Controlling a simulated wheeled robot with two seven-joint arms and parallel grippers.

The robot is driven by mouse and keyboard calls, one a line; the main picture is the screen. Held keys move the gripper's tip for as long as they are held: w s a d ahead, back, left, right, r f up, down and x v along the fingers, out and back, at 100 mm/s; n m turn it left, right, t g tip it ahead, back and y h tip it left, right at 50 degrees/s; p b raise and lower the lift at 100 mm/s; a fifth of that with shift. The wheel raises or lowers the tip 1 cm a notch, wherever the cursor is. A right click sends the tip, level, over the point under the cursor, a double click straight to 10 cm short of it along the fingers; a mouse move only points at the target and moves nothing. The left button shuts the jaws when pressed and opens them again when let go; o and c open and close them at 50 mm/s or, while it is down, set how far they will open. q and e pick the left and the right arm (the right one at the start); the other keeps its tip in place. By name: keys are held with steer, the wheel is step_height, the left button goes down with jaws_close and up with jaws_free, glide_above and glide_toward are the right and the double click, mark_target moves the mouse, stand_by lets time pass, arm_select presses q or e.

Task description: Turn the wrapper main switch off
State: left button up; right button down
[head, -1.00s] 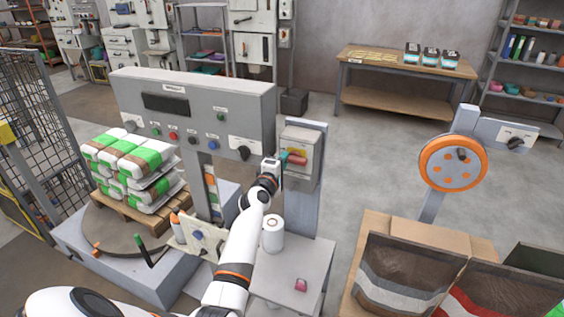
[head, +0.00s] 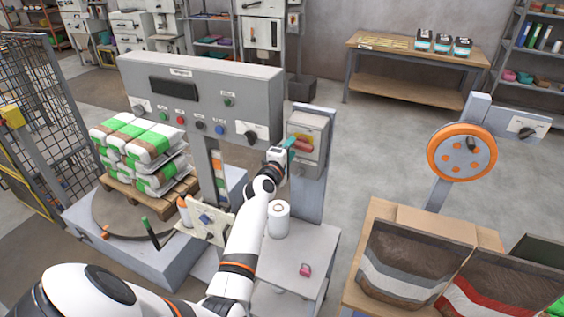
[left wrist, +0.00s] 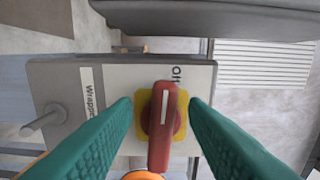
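The wrapper main switch is a grey box (head: 318,128) on a post right of the control panel. In the left wrist view its red rotary handle (left wrist: 162,125) sits on a yellow plate (left wrist: 142,98); the handle stands nearly upright in that picture. A partly hidden label above it starts with "O", and a side label reads "Wrapp…". My left gripper (head: 289,147) is at the front of the box. Its teal fingers (left wrist: 161,102) are open, one on each side of the handle, with a gap visible on both sides. My right gripper is not in view.
The panel (head: 205,100) with buttons and knobs stands left of the switch. A white roll (head: 278,220) and a small pink object (head: 305,270) sit on the grey cabinet (head: 318,255) below. Stacked bags (head: 145,150) are at left; an orange wheel (head: 462,152) is at right.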

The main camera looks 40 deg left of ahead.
arm_select(q)
steer(key=v, duration=1)
steer(key=shift+s+d+b, duration=0.2)
steer(key=shift+b, duration=0.25)
